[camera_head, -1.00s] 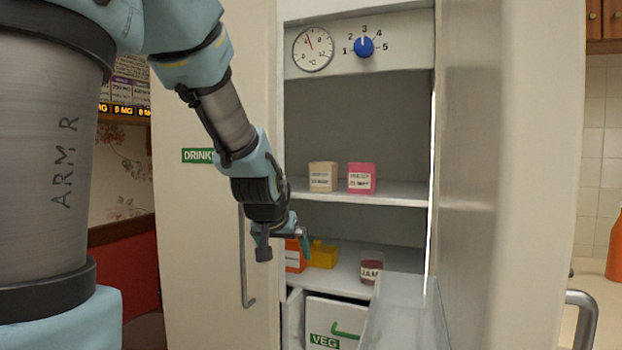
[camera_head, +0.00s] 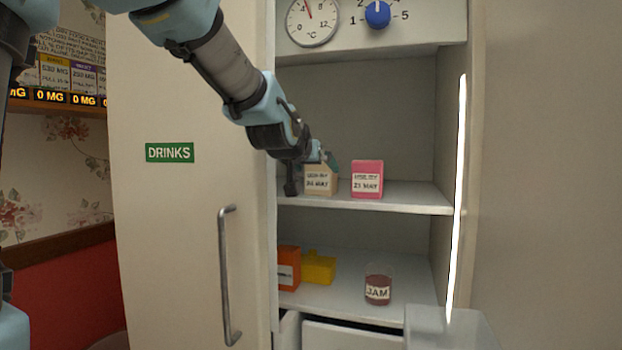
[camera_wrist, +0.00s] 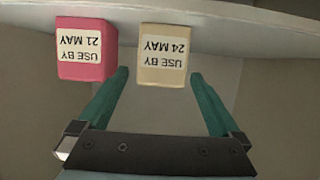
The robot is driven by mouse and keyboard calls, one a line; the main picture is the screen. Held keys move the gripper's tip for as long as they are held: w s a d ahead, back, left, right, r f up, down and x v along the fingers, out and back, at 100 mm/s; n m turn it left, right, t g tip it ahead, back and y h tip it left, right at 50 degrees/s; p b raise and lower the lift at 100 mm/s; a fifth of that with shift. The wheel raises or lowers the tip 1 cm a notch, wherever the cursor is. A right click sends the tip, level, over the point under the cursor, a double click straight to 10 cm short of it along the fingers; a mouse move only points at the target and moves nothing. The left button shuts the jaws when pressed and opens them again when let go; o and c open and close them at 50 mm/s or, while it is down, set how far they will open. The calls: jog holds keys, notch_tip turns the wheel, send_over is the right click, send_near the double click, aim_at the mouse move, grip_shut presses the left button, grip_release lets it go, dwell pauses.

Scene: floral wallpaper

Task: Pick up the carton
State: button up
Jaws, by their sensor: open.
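Two cartons stand upright on the fridge's upper shelf. The beige carton (camera_head: 320,182) has a white use-by label that reads 24 May in the wrist view (camera_wrist: 162,60). The pink carton (camera_head: 367,180) is to its right, labelled 21 May; in the wrist view it is on the left (camera_wrist: 85,50). My gripper (camera_head: 312,173) is open and empty in front of the beige carton. In the wrist view the green fingers (camera_wrist: 159,76) appear on either side of the beige carton's near end, with gaps. The left fingertip is close to the pink carton.
The shelf (camera_head: 420,197) is clear to the right of the pink carton. Below, an orange box (camera_head: 288,265), a yellow object (camera_head: 318,267) and a jam jar (camera_head: 378,288) stand on the lower shelf. The drinks door (camera_head: 190,230) is left of the opening; a fridge wall is at right.

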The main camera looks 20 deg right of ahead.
aim_at(318, 171)
jog(key=shift+f+b+x, duration=0.2)
jog(key=shift+b+x, duration=1.25)
jog(key=shift+b, duration=0.85)
jog(key=shift+w+r, duration=0.15)
jog(key=shift+w+d+p, duration=0.15)
jog(key=shift+p, duration=0.15)
jog(key=shift+p+x, duration=1.55)
jog(key=shift+x, duration=2.05)
jog(key=c, duration=1.2)
jog(key=shift+c, duration=0.6)
